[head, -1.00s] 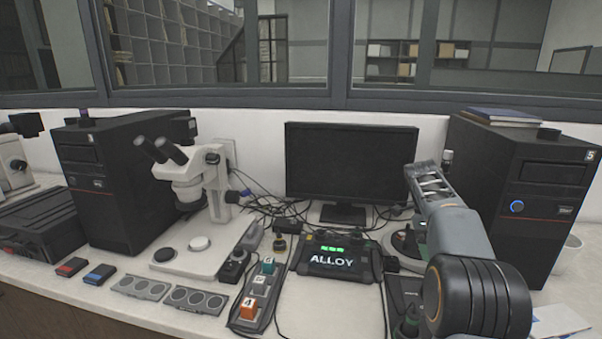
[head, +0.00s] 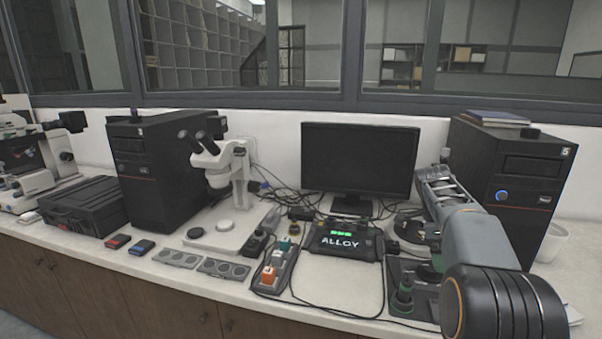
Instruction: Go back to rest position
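My arm (head: 478,240) comes in from the lower right of the head view and reaches forward over the right part of the bench (head: 335,275). Its far end (head: 437,183) is above the bench between the monitor (head: 358,160) and the right black computer tower (head: 508,180). The gripper fingertips cannot be made out; they are hidden or blend with the arm. I cannot tell whether the gripper holds anything.
The ALLOY box (head: 343,240) with green lights sits before the monitor. A tray (head: 268,281) with coloured blocks is left of it. A microscope (head: 222,165), left tower (head: 150,170) and black case (head: 85,207) stand farther left. A dark green-knobbed device (head: 403,293) is beside my arm.

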